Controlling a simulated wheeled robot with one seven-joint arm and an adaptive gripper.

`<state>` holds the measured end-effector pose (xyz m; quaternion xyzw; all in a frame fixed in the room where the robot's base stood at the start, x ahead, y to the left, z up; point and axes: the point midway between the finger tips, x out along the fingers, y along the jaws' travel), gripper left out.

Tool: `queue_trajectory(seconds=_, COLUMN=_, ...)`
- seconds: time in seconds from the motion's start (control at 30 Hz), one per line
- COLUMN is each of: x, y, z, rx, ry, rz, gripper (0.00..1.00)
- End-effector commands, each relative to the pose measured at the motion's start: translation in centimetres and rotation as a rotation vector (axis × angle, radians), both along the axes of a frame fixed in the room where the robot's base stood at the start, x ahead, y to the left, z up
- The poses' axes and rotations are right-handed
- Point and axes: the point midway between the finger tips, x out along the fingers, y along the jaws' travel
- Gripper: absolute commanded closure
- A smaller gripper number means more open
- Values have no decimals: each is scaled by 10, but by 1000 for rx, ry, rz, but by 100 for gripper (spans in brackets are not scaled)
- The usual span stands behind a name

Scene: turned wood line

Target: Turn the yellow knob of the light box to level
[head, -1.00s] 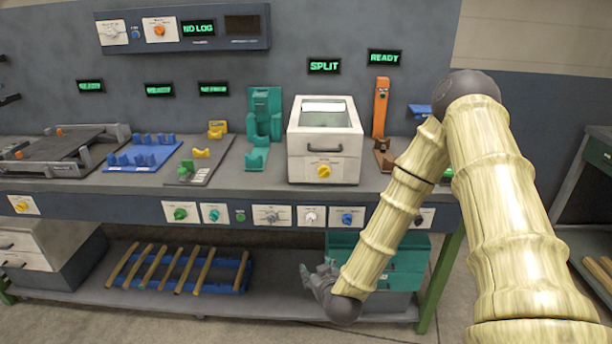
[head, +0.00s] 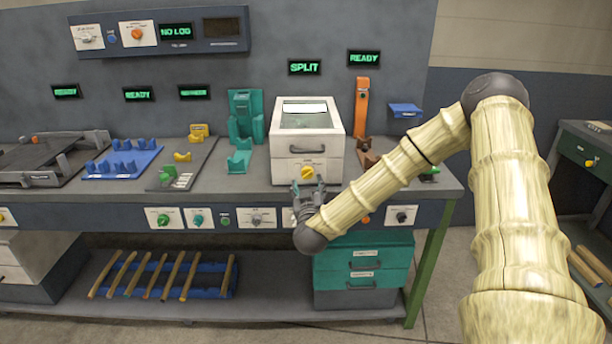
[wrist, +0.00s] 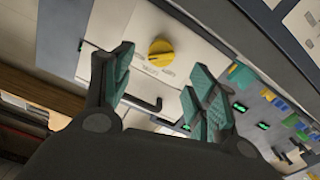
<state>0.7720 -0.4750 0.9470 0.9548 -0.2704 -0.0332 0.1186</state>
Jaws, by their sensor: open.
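The light box (head: 290,146) is a white box with a glazed top, standing on the bench under the SPLIT display. Its yellow knob (head: 307,172) is on the lower front face. In the wrist view the knob (wrist: 161,52) shows ahead, with a dark slot line across it and small lettering beside it that I cannot read. My gripper (head: 308,188) is just below and in front of the knob. In the wrist view my gripper (wrist: 160,88) has its teal-padded fingers spread apart, with nothing between them. The knob appears beyond the fingertips and apart from them.
A dark handle (wrist: 150,104) sticks out from the box front near the fingers. The bench's front panel (head: 120,218) carries several knobs below. An orange post (head: 361,105) stands right of the box, a teal stand (head: 246,118) left. Teal drawers (head: 365,258) sit underneath.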

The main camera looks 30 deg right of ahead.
Motion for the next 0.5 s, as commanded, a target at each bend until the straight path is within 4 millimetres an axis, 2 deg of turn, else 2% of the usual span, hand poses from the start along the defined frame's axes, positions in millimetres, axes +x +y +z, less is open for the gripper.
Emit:
queue_trajectory(seconds=0.23, x=35, y=-21, z=1, rx=0, ry=0, rz=-1, gripper=42)
queue_trajectory(seconds=0.5, x=57, y=-35, z=0, rx=0, ry=0, rz=0, gripper=42)
